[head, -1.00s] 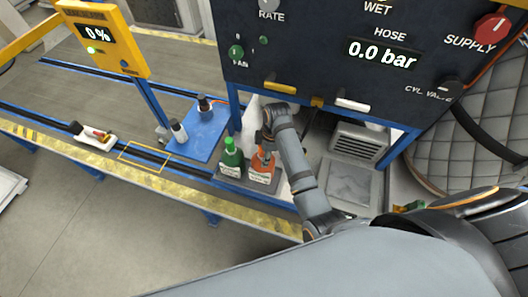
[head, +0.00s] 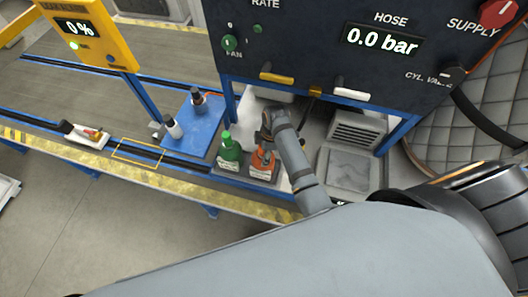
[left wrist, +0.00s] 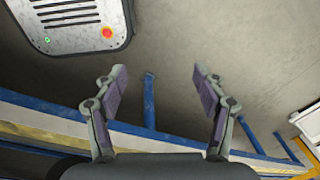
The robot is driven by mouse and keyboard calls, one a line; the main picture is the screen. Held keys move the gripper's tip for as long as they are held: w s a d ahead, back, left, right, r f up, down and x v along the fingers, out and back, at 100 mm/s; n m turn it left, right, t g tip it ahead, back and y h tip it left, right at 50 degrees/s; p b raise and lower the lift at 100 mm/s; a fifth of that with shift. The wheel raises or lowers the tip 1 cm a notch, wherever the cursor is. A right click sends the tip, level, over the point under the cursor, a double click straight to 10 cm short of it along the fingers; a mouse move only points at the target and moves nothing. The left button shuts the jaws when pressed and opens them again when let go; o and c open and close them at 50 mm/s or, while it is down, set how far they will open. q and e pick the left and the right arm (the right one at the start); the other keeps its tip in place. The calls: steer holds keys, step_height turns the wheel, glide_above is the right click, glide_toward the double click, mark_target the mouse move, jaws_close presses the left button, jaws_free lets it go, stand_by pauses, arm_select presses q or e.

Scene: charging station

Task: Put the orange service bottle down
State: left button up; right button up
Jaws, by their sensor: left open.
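The orange service bottle (head: 262,162) stands upright in the head view, beside a green bottle (head: 230,153) in a low holder at the bench's front edge. Both have pale labels. My right gripper (head: 267,140) is at the top of the orange bottle, reaching down from behind and right. Its fingers are small and partly hidden, so I cannot tell whether they are closed on the bottle. My left gripper (left wrist: 158,72) is open and empty in the left wrist view, above the floor. It does not show in the head view.
A blue mat (head: 197,128) with two small dark-capped bottles lies left of the green bottle. A dark control panel (head: 310,60) overhangs the bench behind. A yellow-outlined empty square (head: 138,153) is on the rail. A grey box with a red button (left wrist: 75,25) stands below.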

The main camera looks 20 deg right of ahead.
steer(key=shift+a, duration=0.1)
steer(key=shift+r, duration=0.25)
steer(key=r, duration=0.3)
steer(key=d+r+b, duration=0.1)
steer(key=r, duration=0.1)
steer(key=r+b, duration=0.1)
steer(key=r, duration=0.2)
steer(key=shift+d+r, duration=0.25)
steer(key=shift+r, duration=0.1)
arm_select(q)
steer(key=shift+w+f+p, duration=0.2)
steer(key=shift+w+p, duration=0.1)
steer(key=shift+w, duration=0.3)
steer(key=shift+w+f+p, duration=0.2)
steer(key=shift+w+p, duration=0.05)
steer(key=shift+w, duration=0.3)
arm_select(e)
steer(key=r, duration=0.3)
steer(key=shift+s+d, duration=0.15)
steer(key=shift+d, duration=0.1)
